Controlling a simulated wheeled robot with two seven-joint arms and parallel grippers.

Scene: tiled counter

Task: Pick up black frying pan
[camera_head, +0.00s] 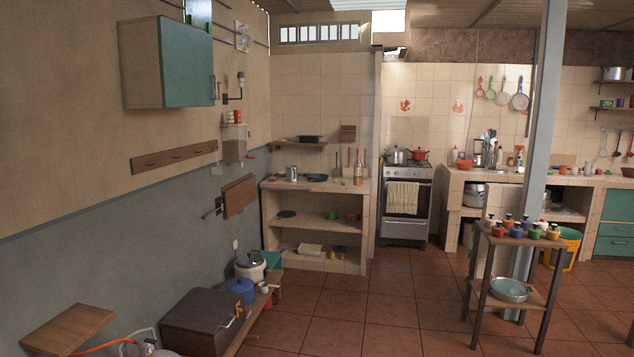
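A small black frying pan (316,178) appears to lie flat on top of the tiled counter (335,188) in the niche left of the stove. Another dark, shallow pan-like item (310,139) sits on the wooden wall shelf above it. A dark round item (286,214) lies on the counter's middle shelf; it is too small to identify. Neither of my grippers is in view.
A metal pot (292,173) and a bottle (358,172) flank the pan. The stove (405,205) stands to the right. A brown chest (205,318) is at lower left, and a small table (515,240) with several colored jars at right. The tiled floor between is open.

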